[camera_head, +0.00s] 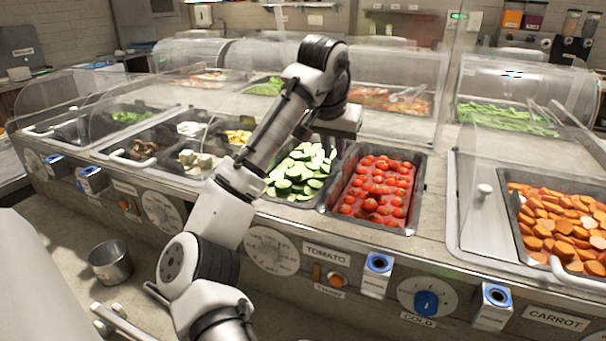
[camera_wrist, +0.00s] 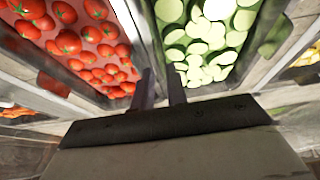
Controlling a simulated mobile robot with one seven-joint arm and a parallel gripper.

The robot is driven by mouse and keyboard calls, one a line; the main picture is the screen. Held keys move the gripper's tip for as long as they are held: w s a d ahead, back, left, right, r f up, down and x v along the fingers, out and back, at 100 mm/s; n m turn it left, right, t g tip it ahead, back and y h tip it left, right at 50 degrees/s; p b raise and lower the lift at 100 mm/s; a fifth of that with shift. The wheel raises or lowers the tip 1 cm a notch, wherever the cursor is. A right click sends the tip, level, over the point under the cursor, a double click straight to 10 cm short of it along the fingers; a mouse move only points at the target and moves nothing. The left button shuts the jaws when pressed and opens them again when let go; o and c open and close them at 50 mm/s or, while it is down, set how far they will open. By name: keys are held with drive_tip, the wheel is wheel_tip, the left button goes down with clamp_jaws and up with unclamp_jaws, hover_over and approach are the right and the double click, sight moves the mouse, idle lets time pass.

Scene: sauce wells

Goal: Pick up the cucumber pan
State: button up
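The cucumber pan (camera_head: 318,203) sits in the counter, full of sliced cucumber (camera_head: 298,172). It also shows at the upper right of the wrist view, with its metal side wall (camera_wrist: 150,35). My gripper (camera_wrist: 161,75) points down at the strip between the cucumber pan and the tomato pan. Its two fingers stand a small gap apart, near the rim. I cannot tell whether they touch or clamp the rim. In the head view my arm crosses the cucumber pan's left side, and the fingertips are hard to make out.
The tomato pan (camera_head: 419,185) is directly right of the cucumber pan. Clear sneeze guards (camera_head: 395,80) stand behind. Pans of tofu (camera_head: 195,160) and other food lie to the left. A carrot pan (camera_head: 513,215) is at the far right, past a metal lid (camera_head: 480,225).

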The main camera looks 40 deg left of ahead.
drive_tip(key=shift+x, duration=0.9)
drive_tip(key=shift+c, duration=0.2)
clamp_jaws()
drive_tip(key=shift+r, duration=0.2)
idle(0.6)
